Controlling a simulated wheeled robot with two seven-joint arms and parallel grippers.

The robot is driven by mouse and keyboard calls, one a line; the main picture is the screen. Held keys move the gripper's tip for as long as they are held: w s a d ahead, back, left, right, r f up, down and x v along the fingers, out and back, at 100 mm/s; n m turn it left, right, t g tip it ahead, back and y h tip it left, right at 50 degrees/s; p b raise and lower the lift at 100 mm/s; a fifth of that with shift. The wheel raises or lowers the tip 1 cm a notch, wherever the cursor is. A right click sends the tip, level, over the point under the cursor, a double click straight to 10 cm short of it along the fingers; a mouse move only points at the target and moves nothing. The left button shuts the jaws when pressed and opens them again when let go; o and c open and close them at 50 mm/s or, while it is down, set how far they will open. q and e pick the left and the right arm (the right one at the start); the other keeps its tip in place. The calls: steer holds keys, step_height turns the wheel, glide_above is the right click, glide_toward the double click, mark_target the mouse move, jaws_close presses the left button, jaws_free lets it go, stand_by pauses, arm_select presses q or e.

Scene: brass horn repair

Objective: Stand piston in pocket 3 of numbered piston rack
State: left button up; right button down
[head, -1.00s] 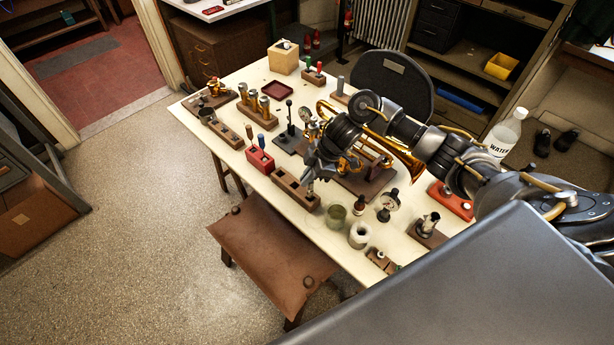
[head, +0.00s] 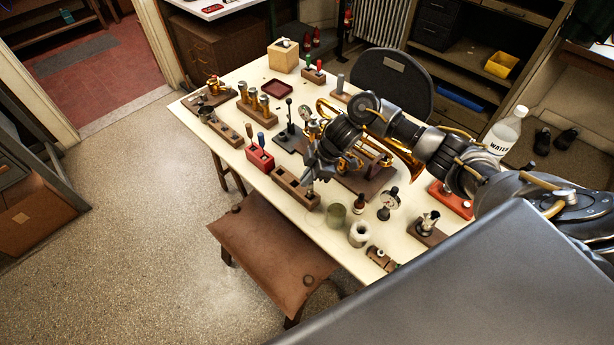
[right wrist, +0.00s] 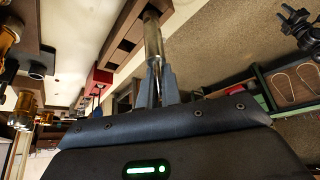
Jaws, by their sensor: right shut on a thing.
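My right gripper (head: 311,181) points down at the near end of a long brown wooden rack with square pockets (head: 286,182). It is shut on a slim silvery piston (right wrist: 153,55), which extends beyond the fingertips (right wrist: 157,85) in the right wrist view. The piston's far end overlaps the rack (right wrist: 124,46) there, at or just above its end pocket. I cannot tell whether it is inside a pocket, and no pocket numbers are readable. In the head view the gripper hides most of the piston. My left gripper is not in view.
A red block with tools (head: 260,159) stands just left of the rack. A green-grey cup (head: 336,216), a white jar (head: 359,235) and a dial gauge (head: 389,203) stand to the right. The brass horn (head: 403,157) lies behind my arm. A brown stool (head: 268,245) is in front.

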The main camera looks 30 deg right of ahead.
steer(key=shift+f+b, duration=0.95)
steer(key=shift+f, duration=0.75)
steer(key=c, duration=1.5)
jaws_free()
steer(key=shift+r, duration=0.1)
steer(key=v, duration=1)
steer(key=shift+s+d+r+b, duration=0.1)
steer(key=shift+d+r+b, duration=0.15)
steer(key=shift+b, duration=0.15)
steer(key=shift+f, duration=0.1)
